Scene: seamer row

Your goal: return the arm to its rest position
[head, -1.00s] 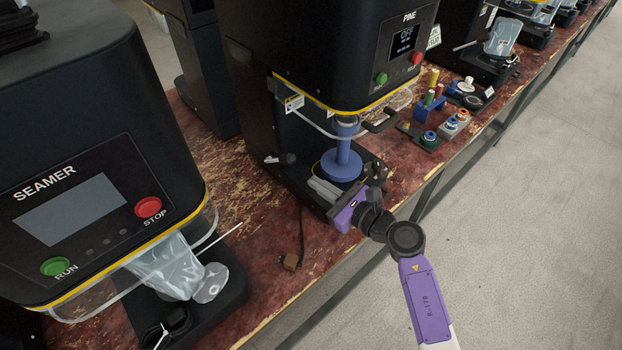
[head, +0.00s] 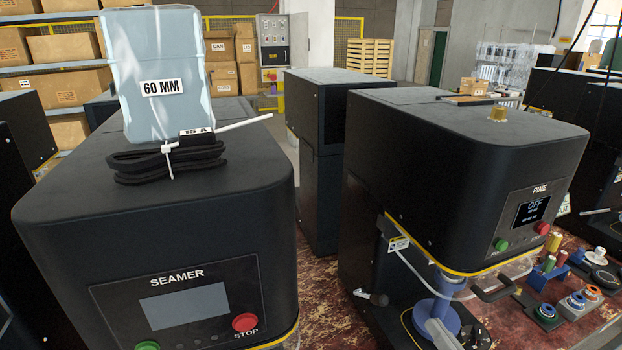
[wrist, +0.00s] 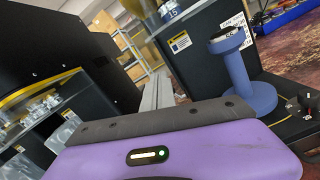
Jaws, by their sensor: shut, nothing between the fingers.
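My gripper shows in the wrist view as a purple body with a dark grey front edge and grey fingers (wrist: 158,92) pointing away from the camera. The fingers are together with nothing between them. In the head view only the grey fingers (head: 440,333) and a dark part of my arm show at the bottom edge; the rest of the arm is out of frame. The fingers are by the blue pedestal (head: 437,308) of the PINE machine (head: 470,170). The pedestal stands to the right of the fingers in the wrist view (wrist: 237,75), apart from them.
The SEAMER machine (head: 170,240) stands at left, with a coiled black cable (head: 165,160) and a clear 60 MM bag (head: 160,75) on top. Shelves with boxes (head: 65,48) stand behind.

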